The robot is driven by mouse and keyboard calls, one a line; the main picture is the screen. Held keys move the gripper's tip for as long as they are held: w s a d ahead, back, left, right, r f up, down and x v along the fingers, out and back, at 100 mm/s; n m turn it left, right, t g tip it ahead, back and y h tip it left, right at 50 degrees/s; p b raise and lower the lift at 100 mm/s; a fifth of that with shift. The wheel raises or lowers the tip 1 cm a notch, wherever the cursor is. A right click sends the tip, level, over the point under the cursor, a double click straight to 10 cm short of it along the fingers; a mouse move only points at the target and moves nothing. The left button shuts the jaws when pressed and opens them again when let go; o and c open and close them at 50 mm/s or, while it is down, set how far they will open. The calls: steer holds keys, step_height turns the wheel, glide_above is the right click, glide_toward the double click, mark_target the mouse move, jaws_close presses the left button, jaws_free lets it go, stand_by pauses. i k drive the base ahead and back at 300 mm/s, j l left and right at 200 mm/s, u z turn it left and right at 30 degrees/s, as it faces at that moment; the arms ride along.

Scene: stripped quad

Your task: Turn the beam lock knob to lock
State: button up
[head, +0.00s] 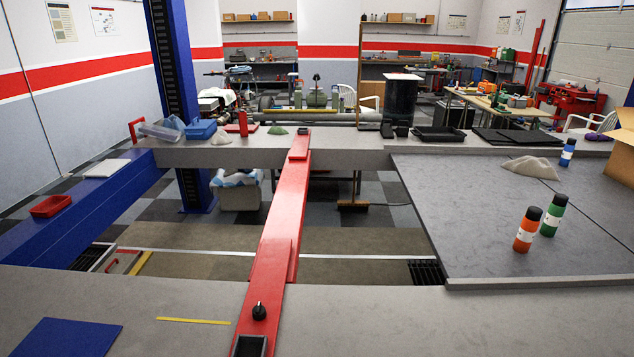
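A small black knob (259,311) stands on the near end of a long red beam (275,228). A pale mark shows on or beside the knob, but the knob is too small to tell which way it is set. The beam runs away from me across an open gap to a grey ledge at the back. A black open box (249,346) sits on the beam just in front of the knob, cut off by the lower edge. My gripper is not in view.
A near grey surface (400,315) holds a blue mat (66,338) and a yellow strip (193,321). Orange (526,232) and green (553,215) bottles stand on the right platform. A blue beam (95,215) bears a red tray (50,206). The surface right of the knob is clear.

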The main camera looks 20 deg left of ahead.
mark_target(259, 312)
steer(key=u, duration=1.45)
steer(key=i+j+u, duration=0.3)
steer(key=i, duration=0.2)
